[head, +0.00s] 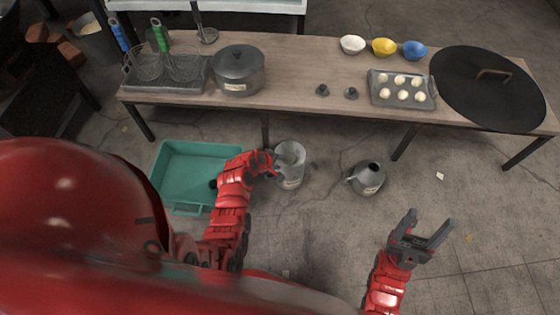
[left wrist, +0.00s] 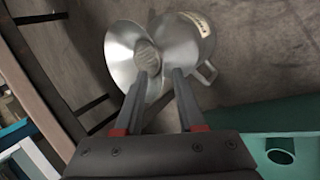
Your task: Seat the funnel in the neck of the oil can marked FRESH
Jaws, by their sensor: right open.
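A grey metal funnel (head: 291,151) is at the top of a grey oil can (head: 291,182) on the floor, left of centre. My left gripper (head: 275,163) is beside it. In the left wrist view the funnel (left wrist: 122,52) has its wide mouth to the left, and its narrower part lies between the fingers (left wrist: 161,75), which appear closed on it. The labelled can (left wrist: 186,45) is behind it; I cannot tell whether the spout is in its neck. A second oil can (head: 368,181) with a dark open neck stands to the right. Both labels are unreadable. My right gripper (head: 424,232) is open and empty.
A teal tray (head: 203,150) lies on the floor left of the cans. A wooden bench (head: 310,65) behind holds a lidded pot (head: 238,70), bowls, a bun tray (head: 402,90) and a large black lid (head: 488,95).

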